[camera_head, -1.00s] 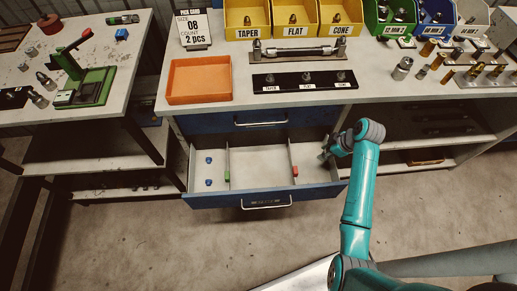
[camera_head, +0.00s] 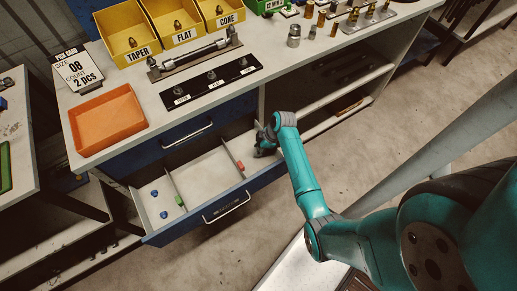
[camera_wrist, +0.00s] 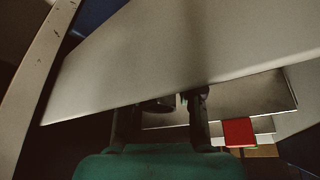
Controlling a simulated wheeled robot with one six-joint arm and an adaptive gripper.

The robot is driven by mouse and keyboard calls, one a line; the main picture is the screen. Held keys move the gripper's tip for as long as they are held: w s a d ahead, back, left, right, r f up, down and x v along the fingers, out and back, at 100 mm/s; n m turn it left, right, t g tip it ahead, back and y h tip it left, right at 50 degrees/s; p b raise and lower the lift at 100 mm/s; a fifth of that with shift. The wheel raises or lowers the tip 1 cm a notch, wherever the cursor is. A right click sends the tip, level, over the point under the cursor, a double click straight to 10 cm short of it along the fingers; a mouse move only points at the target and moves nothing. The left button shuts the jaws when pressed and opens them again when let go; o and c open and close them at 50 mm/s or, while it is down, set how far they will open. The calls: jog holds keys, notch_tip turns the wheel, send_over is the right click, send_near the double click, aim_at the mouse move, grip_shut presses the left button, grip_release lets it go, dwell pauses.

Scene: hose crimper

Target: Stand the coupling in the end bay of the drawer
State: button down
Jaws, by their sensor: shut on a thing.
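The open blue drawer (camera_head: 212,199) has thin dividers that part it into bays. My gripper (camera_head: 262,149) is down at its right end bay, to the right of the divider with the red clip (camera_head: 240,166). In the wrist view my gripper (camera_wrist: 168,110) is shut on a small dark round thing (camera_wrist: 160,104), seemingly the coupling, mostly hidden by the fingers. Whether it touches the bay floor cannot be told. The red clip shows right of the fingers in the wrist view (camera_wrist: 238,132).
Two blue pieces (camera_head: 159,203) lie in the left bay, beside a divider with a green clip (camera_head: 179,200). The middle bay is empty. An orange tray (camera_head: 106,120), yellow bins (camera_head: 172,27) and a black labelled strip (camera_head: 211,83) are on the worktop above.

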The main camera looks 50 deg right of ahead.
jog(key=shift+f, duration=0.25)
jog(key=shift+f, duration=0.1)
jog(key=c, duration=0.7)
grip_release()
jog(key=shift+c, duration=0.2)
jog(key=v, duration=1.2)
